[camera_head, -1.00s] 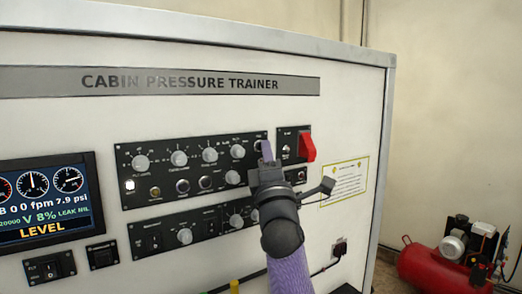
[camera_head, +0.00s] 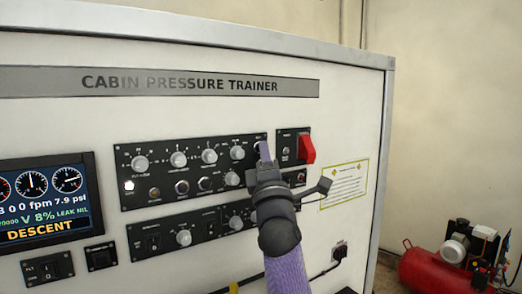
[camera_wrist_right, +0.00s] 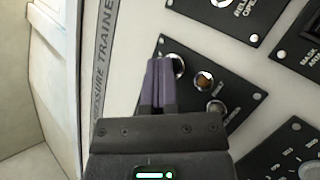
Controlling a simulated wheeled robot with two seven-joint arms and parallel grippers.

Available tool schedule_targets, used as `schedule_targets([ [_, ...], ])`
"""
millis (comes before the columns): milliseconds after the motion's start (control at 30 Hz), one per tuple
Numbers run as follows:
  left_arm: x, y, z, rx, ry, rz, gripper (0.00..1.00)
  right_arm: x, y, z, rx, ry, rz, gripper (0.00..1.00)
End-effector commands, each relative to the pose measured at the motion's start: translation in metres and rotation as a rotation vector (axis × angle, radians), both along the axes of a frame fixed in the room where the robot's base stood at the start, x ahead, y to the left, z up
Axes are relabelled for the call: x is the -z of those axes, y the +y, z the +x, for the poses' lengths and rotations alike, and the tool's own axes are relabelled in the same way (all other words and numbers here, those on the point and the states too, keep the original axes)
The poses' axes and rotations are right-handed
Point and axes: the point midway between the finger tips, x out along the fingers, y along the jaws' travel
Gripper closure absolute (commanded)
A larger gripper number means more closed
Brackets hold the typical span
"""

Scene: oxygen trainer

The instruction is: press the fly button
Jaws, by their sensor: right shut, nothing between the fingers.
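The black control panel (camera_head: 145,200) with knobs and small round buttons is on the white trainer front. I cannot read which button is marked fly. My right gripper (camera_head: 264,150) is shut and empty, its purple fingers pointing up at the panel's upper right end, beside a round button (camera_head: 257,147). In the right wrist view the shut fingers (camera_wrist_right: 161,65) are close beside a silver round button (camera_wrist_right: 177,66) and partly overlap it; I cannot tell if they touch. An amber button (camera_wrist_right: 204,80) sits near it. My left gripper is not in view.
A red switch cover (camera_head: 307,150) stands out right of the panel. The display (camera_head: 45,200) at the left reads DESCENT. A yellow-edged notice (camera_head: 344,184) is at the right. A red compressor (camera_head: 440,268) stands on the floor at right.

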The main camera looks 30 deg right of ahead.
Motion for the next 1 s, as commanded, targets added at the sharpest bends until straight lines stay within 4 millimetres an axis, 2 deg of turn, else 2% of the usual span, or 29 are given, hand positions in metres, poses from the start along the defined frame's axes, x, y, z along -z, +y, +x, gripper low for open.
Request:
schedule_targets([
  [467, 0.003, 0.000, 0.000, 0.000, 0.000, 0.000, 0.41, 0.000, 0.001, 0.003, -0.001, 0.000, -0.001, 1.00],
  [767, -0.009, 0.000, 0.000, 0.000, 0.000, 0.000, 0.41, -0.001, 0.000, -0.011, 0.001, 0.002, -0.002, 1.00],
  [1000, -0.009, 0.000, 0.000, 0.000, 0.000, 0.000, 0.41, 0.001, 0.000, -0.014, 0.000, 0.000, 0.000, 1.00],
])
